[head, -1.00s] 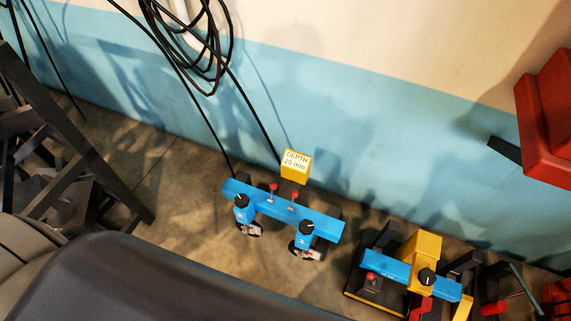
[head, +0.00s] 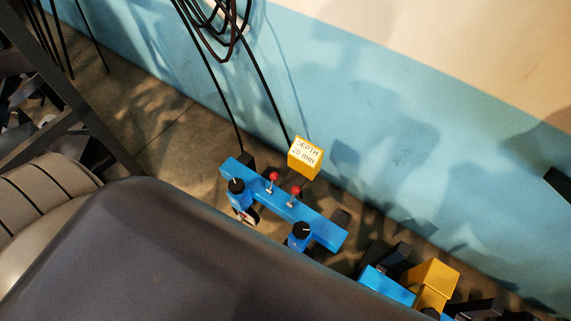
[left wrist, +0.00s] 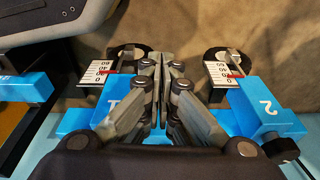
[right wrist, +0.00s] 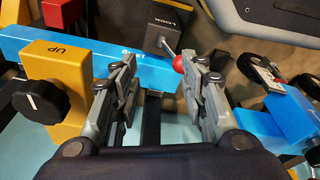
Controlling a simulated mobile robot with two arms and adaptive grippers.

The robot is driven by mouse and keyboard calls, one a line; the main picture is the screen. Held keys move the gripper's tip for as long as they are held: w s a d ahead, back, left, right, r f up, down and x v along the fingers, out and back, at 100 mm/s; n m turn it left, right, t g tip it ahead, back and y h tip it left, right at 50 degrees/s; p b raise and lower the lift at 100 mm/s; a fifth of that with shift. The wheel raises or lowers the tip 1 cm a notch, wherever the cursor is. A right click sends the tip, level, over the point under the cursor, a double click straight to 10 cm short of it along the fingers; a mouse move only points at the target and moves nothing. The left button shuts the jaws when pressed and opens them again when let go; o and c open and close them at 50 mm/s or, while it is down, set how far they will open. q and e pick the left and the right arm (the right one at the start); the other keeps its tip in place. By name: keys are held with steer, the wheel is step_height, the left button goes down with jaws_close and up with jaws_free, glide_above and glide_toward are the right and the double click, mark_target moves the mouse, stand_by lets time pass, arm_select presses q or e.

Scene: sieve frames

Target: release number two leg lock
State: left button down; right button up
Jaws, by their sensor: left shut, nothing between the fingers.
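A blue beam (head: 322,228) with two black knobs stands by the wall in the head view. It carries a left red-ball lever (head: 273,177) and a right red-ball lever (head: 295,191). Neither gripper shows there. In the left wrist view my left gripper (left wrist: 166,62) is shut and empty, between two white scales. The blue block marked 2 (left wrist: 265,108) is to its right, apart from it. In the right wrist view my right gripper (right wrist: 160,85) is open. A red-ball lever (right wrist: 179,64) by a dark block marked LOCK (right wrist: 166,22) lies close to its right finger.
A yellow sign reading DEPTH 20 mm (head: 305,157) stands behind the beam. A second blue and yellow fixture (head: 432,283) is at lower right. Black cables hang along the blue wall. A yellow block marked UP (right wrist: 61,85) with a black knob is left of my right gripper.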

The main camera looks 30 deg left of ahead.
arm_select(q)
steer(key=w+d+r+m+h+b, duration=0.25)
steer(key=w+d+r+b, duration=0.35)
steer(key=w+r+b, duration=0.45)
step_height(320, 180, up, 5)
steer(key=n+g+y, duration=0.1)
steer(key=y, duration=0.1)
glide_above(272, 183)
steer(key=w, duration=0.5)
steer(key=shift+s+d+p, duration=0.1)
steer(key=shift+d+p, duration=0.2)
steer(key=shift+p, duration=0.05)
arm_select(e)
step_height(272, 183, up, 13)
steer(key=w+t, duration=0.1)
steer(key=w, duration=0.1)
steer(key=shift+w, duration=0.4)
arm_select(q)
steer(key=shift+f, duration=0.1)
